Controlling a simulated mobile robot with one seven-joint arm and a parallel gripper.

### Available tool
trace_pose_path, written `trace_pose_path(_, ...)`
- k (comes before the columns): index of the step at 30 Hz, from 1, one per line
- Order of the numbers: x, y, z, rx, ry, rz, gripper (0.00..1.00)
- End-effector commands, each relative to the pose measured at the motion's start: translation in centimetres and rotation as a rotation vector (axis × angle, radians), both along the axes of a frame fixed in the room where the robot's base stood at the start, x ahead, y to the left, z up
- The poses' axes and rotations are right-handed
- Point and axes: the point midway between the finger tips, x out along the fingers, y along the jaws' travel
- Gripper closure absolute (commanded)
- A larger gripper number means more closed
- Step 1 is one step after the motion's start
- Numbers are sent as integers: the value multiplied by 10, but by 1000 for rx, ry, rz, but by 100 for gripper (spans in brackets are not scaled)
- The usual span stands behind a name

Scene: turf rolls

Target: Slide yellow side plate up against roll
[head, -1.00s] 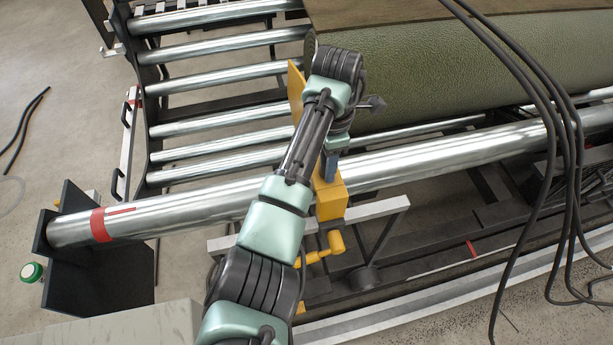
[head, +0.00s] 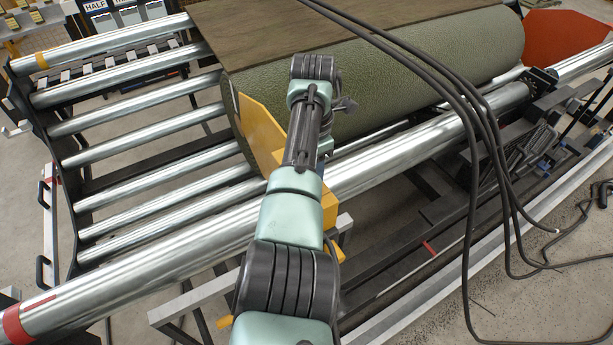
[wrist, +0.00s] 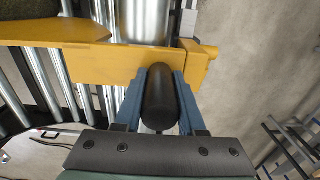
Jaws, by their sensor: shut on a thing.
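The yellow side plate (head: 262,132) stands upright at the near left end of the green turf roll (head: 400,85). I cannot tell whether they touch; my arm covers part of the plate. Its yellow bracket sits around the long steel tube. In the wrist view the plate's yellow bracket (wrist: 105,66) crosses the upper part, and a dark corner of the roll (wrist: 25,9) shows at top left. My gripper (wrist: 161,76) is shut on a black handle (wrist: 160,98) below the bracket. In the head view my arm hides the fingers.
The long steel tube (head: 410,150) runs diagonally in front of the roll. Steel conveyor rollers (head: 150,122) lie to the left. Black cables (head: 470,150) hang at the right. A red-brown panel (head: 565,38) stands far right.

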Motion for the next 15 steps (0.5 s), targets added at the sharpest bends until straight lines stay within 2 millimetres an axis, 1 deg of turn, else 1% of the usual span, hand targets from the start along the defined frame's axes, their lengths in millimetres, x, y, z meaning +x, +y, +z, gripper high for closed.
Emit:
trace_pose_path(7,0,-2,0,-6,-2,-2,100)
trace_pose_path(8,0,-1,0,-6,-2,-1,57)
trace_pose_path(12,0,-1,0,-4,-1,0,32)
trace_pose_path(15,0,0,0,-3,-1,0,31)
